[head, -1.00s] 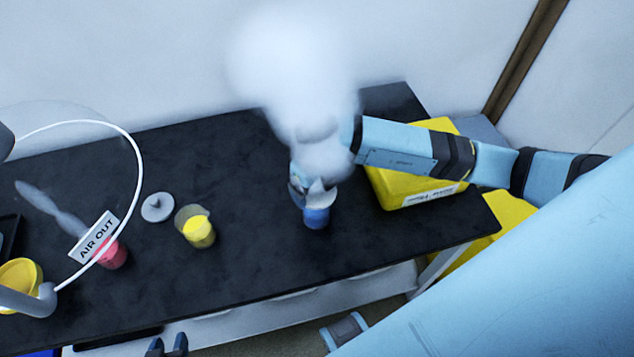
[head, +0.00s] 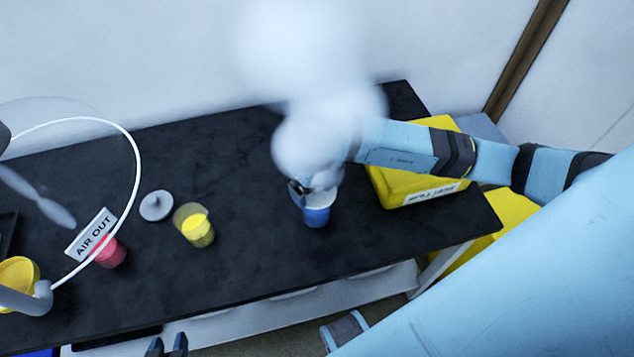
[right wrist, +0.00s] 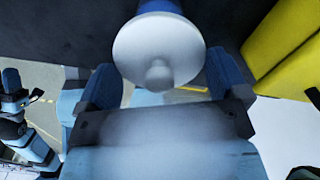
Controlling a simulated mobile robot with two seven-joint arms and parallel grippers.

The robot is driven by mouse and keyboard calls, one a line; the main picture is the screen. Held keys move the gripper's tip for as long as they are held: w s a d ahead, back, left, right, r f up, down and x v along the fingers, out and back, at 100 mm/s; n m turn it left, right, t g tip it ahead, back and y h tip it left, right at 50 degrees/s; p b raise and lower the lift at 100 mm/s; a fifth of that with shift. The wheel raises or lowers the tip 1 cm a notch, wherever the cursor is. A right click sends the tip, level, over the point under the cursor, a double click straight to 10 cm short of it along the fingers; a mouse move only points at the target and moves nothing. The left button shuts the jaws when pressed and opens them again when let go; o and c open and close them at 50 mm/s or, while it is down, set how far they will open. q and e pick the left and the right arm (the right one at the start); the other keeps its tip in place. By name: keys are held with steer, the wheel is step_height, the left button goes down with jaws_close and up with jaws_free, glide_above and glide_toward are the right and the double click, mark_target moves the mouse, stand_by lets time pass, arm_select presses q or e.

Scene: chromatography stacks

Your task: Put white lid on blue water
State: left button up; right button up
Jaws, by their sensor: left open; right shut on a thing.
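The blue cup (head: 317,214) stands upright near the table's right end; it also shows at the top of the right wrist view (right wrist: 160,6). The white lid (right wrist: 158,48), a disc with a round knob, sits over the cup's mouth in that view; its pale top shows in the head view (head: 322,197). I cannot tell whether it is fully seated. In the head view white haze partly hides this gripper (head: 303,189). My left gripper (head: 167,346) is open and empty at the bottom edge, away from the cup.
White haze (head: 300,60) rises over the table's back. A yellow cup (head: 194,226), a grey lid (head: 156,206), a red cup (head: 110,253) and an AIR OUT sign (head: 92,234) with a white tube are to the left. A yellow bin (head: 405,190) stands close right of the blue cup.

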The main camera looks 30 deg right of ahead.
steer(key=shift+f, duration=0.45)
steer(key=shift+f+b, duration=0.1)
steer(key=shift+b, duration=0.25)
steer(key=shift+f+b, duration=0.3)
steer(key=o, duration=0.6)
steer(key=shift+c, duration=0.2)
steer(key=shift+r, duration=0.1)
steer(key=shift+r+p, duration=2.35)
steer(key=shift+r, duration=1.1)
